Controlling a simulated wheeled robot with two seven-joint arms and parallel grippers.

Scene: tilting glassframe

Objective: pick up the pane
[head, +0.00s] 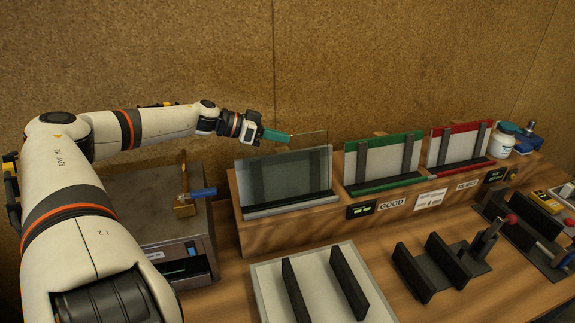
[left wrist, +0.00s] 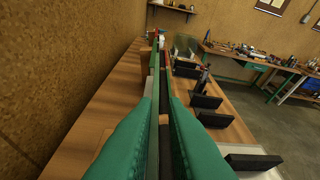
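A clear glass pane (head: 308,172) stands upright, leaning back in the left bay of the wooden rack, with dark uprights showing through it. My left gripper (head: 288,137), with teal fingers, is level beside the top of the glass, pointing right. In the left wrist view its fingers (left wrist: 161,100) stand a narrow gap apart, in line with the rack. No held glass can be made out between them. My right gripper is out of view.
The rack's other bays have a green frame (head: 384,185) and a red frame (head: 460,171), above GOOD and REJECT signs. A white tray (head: 267,290) with dark bars and a dark slotted stand (head: 440,262) are in front. A grey machine (head: 165,215) stands left; a cork wall is behind.

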